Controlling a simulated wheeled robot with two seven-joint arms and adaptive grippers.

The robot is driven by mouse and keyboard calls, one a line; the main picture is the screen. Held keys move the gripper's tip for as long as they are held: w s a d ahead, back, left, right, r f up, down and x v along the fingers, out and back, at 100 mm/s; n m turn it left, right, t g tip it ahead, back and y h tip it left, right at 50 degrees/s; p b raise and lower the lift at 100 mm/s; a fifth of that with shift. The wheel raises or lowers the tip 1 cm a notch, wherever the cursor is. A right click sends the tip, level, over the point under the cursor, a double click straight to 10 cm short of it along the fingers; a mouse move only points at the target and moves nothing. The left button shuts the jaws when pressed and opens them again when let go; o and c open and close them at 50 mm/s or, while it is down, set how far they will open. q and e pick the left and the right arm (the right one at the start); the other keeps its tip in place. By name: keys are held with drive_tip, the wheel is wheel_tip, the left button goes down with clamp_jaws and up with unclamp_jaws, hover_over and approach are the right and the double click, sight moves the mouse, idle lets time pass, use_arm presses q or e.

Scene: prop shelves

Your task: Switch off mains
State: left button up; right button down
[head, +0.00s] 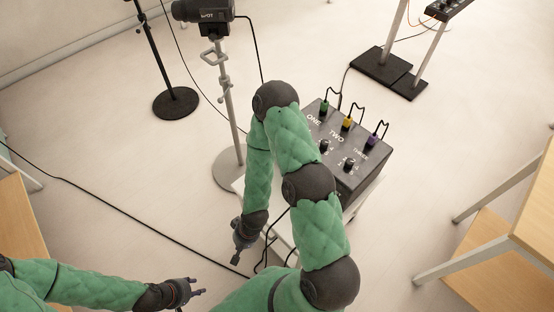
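A dark box (338,178) stands on a pale stand right of centre, partly hidden behind my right arm. Its sloped face is lettered ONE, TWO and THREE, with a green plug (323,109), a yellow plug (347,123) and a purple plug (371,140) in a row. Two dark knobs or switches, one (324,146) and another (349,164), sit below them; their settings are too small to read. No mains label is legible. My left gripper (197,293) is empty and open at the lower left, apart from the box. My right gripper (238,252) hangs left of the box, its fingers unclear.
A spotlight (203,11) on a grey pole stands behind, left of the box. A black round-based stand (175,103) is farther left. Cables trail over the floor. A wooden shelf (500,250) stands at the right and another (20,220) at the left edge.

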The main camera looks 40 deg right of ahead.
drive_tip(key=w+d+r+m+t+h+p, duration=0.1)
drive_tip(key=w+d+m+t+h, duration=0.15)
drive_tip(key=w+d+m, duration=0.45)
drive_tip(key=w+d+r+m+t+h, duration=0.1)
drive_tip(key=w+d+m+h, duration=0.25)
drive_tip(key=w+m, duration=0.75)
drive_tip(key=d+r+m+g+h+p, duration=0.1)
drive_tip(key=d+r+m+g+h, duration=0.1)
drive_tip(key=m, duration=1.3)
drive_tip(key=d+r+m+g+h+p, duration=0.1)
drive_tip(key=d+r+m, duration=0.5)
drive_tip(key=m, duration=0.9)
drive_tip(key=d+g+h, duration=0.1)
drive_tip(key=d+h, duration=0.1)
drive_tip(key=d, duration=0.1)
drive_tip(key=shift+w+h, duration=0.2)
drive_tip(key=shift+h, duration=0.2)
drive_tip(key=b+x, duration=0.1)
drive_tip(key=x, duration=0.3)
drive_tip(key=b+x, duration=0.1)
drive_tip(key=x, duration=0.3)
drive_tip(key=d+r+b+x, duration=0.1)
drive_tip(key=x, duration=0.3)
drive_tip(key=shift+b, duration=0.4)
drive_tip(key=shift+w+d, duration=0.15)
drive_tip(key=shift+d, duration=0.75)
